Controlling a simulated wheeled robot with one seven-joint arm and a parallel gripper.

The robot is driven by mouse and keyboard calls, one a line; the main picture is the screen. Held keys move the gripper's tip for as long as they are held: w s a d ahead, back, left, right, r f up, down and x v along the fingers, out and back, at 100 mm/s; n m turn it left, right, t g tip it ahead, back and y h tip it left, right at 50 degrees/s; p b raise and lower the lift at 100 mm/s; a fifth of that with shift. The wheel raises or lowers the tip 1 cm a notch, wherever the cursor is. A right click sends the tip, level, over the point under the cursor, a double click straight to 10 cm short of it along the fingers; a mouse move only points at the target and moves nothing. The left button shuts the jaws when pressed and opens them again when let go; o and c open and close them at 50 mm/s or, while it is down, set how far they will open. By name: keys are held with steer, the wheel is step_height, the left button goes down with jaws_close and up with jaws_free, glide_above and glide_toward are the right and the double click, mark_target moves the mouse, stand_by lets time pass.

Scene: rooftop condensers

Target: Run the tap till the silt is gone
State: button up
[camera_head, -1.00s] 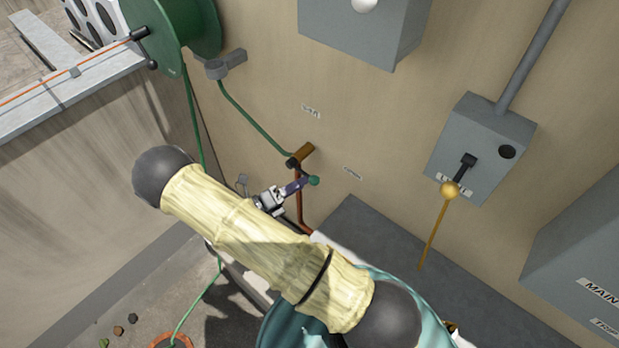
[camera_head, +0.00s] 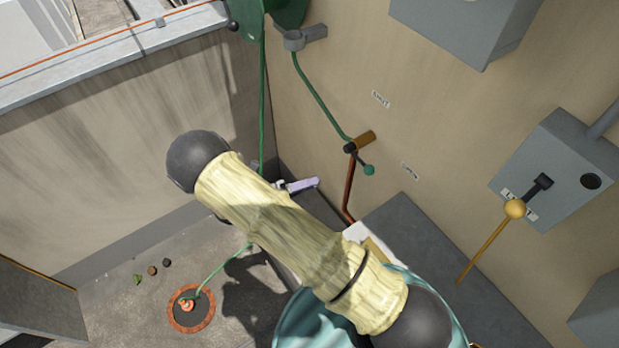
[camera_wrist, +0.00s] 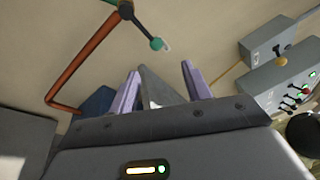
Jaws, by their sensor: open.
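The tap (camera_head: 365,138) is a brass body on the beige wall, on top of a copper pipe (camera_head: 349,188). Its dark lever ends in a green knob (camera_head: 369,170) and slants down to the right. A green hose (camera_head: 320,95) runs up from the tap. My gripper (camera_head: 303,185) is left of and below the knob, apart from it and partly hidden behind my arm. In the wrist view its purple fingers (camera_wrist: 160,82) are spread with nothing between them, and the knob (camera_wrist: 157,44) is beyond them. I cannot make out water or silt.
A grey switch box (camera_head: 560,165) with a yellow-knobbed lever (camera_head: 514,208) is on the wall at right. A parapet (camera_head: 110,62) borders the left.

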steer(key=s+d+r+m+y, duration=0.3)
steer(key=r+m+y, duration=0.2)
steer(key=m, duration=0.6)
steer(key=s+d+r+m+g+y, duration=0.1)
steer(key=s+d+r+m+y, duration=0.2)
steer(key=m+y, duration=0.4)
steer(key=s+d+r+m+y, duration=0.3)
steer(key=d+r+m+y, duration=0.2)
steer(key=m, duration=1)
steer(key=shift+d+r+m+g+y, duration=0.15)
steer(key=shift+r+m+g+y, duration=0.15)
steer(key=shift+r+y, duration=0.45)
